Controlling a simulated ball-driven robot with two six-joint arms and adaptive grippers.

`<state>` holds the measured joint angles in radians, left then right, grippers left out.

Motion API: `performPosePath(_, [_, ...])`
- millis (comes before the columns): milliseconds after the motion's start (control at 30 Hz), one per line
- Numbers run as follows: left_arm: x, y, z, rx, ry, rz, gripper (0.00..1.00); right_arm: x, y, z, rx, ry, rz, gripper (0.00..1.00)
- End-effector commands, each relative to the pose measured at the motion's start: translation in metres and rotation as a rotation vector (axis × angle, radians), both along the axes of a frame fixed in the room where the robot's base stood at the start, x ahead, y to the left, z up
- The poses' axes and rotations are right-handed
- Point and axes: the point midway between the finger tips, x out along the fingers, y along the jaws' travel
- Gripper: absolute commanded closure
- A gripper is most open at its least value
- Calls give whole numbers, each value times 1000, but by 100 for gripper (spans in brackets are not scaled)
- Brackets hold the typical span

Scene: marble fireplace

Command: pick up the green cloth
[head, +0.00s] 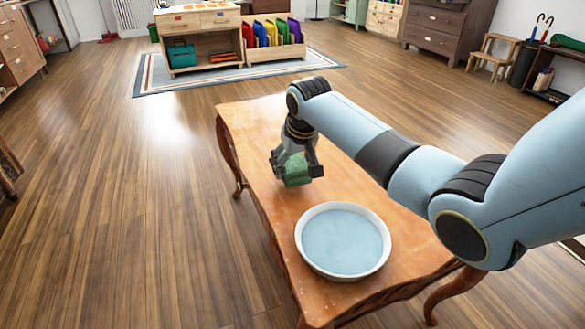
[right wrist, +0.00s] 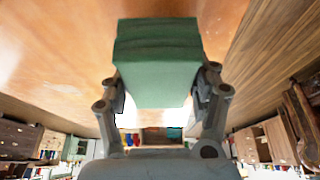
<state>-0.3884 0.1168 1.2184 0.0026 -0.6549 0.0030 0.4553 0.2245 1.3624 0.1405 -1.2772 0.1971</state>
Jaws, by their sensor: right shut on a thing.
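The green cloth (head: 297,170) is a small folded block in the head view, at the left part of the wooden table. My right gripper (head: 296,168) is shut on it, with a finger on each side. In the right wrist view the green cloth (right wrist: 158,62) sits between the two fingers of my right gripper (right wrist: 160,92), with the table top behind it. I cannot tell whether the cloth touches the table or hangs just above it. My left gripper is not in view.
A round white basin (head: 343,241) with a pale blue inside stands on the wooden table (head: 252,118), in front of the cloth. The table top between them is clear. Wooden floor surrounds the table. A low shelf with colourful folders (head: 275,35) stands on a rug behind.

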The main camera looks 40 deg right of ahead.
Motion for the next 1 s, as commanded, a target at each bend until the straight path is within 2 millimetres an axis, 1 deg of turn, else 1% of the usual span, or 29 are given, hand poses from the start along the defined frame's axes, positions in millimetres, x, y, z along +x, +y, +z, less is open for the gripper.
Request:
performPosePath(33, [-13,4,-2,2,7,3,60,2,0,18,-1,-7,0,68])
performPosePath(67, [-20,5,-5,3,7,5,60,1,0,23,-1,-6,0,68])
performPosePath(100, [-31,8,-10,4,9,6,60,-9,-2,24,-2,-3,0,68])
performPosePath(200, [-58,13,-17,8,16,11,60,-24,-4,33,-3,-3,1,68])
performPosePath(300, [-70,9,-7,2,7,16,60,-53,-9,53,-4,-3,1,68])
performPosePath(400, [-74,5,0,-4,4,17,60,-76,-12,65,-3,-3,1,68])
performPosePath(500, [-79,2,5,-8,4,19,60,-93,-14,74,-2,-3,1,68])
performPosePath(600, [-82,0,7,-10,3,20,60,-105,-16,79,-2,-3,1,68])
performPosePath(767, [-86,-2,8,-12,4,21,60,-114,-16,82,-1,-2,1,68])
performPosePath(1000, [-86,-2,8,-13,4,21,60,-116,-16,82,0,-1,0,68])
